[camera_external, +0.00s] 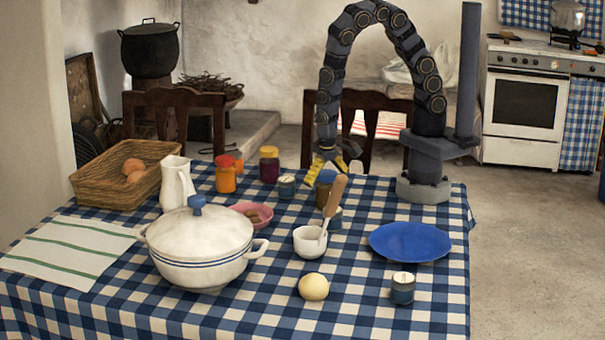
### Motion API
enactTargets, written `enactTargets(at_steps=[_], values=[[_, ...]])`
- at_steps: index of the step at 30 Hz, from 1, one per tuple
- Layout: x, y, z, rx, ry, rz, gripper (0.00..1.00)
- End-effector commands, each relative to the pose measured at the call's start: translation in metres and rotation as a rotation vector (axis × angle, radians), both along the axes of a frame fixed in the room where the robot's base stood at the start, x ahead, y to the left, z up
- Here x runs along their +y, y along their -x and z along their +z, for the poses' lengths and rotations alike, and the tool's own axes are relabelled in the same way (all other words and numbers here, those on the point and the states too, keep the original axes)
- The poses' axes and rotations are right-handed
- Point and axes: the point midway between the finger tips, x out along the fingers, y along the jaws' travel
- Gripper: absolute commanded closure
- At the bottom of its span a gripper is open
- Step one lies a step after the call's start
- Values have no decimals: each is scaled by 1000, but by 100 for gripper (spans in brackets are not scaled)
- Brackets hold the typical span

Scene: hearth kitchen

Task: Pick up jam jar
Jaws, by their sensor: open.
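Three jars stand toward the back of the table. One is an orange jar with a red lid (226,176), one is a dark purple jam jar with a yellow lid (269,166), and one is a dark jar with a brown lid (325,190). The picture does not show which one the task means. My gripper (326,168), with yellow fingertips, is open and points down just above or behind the brown-lidded jar. I cannot tell whether it touches that jar.
Around the jars are a small blue tin (287,187), a pink bowl (252,213), the white mortar (310,242), a blue plate (410,242), a white pitcher (177,184), a lidded pot (200,248) and a basket (95,183).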

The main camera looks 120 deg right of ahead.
Motion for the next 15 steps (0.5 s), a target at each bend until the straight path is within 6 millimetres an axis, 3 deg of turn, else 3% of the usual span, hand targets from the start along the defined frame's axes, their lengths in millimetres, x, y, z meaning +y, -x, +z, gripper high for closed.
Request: enactTargets(at_steps=[5, 14, 15], values=[[0, 1, -13, 1, -1, 0, 0], [0, 0, -14, 0, 0, 0, 0], [0, 0, -14, 0, 0, 0, 17]])
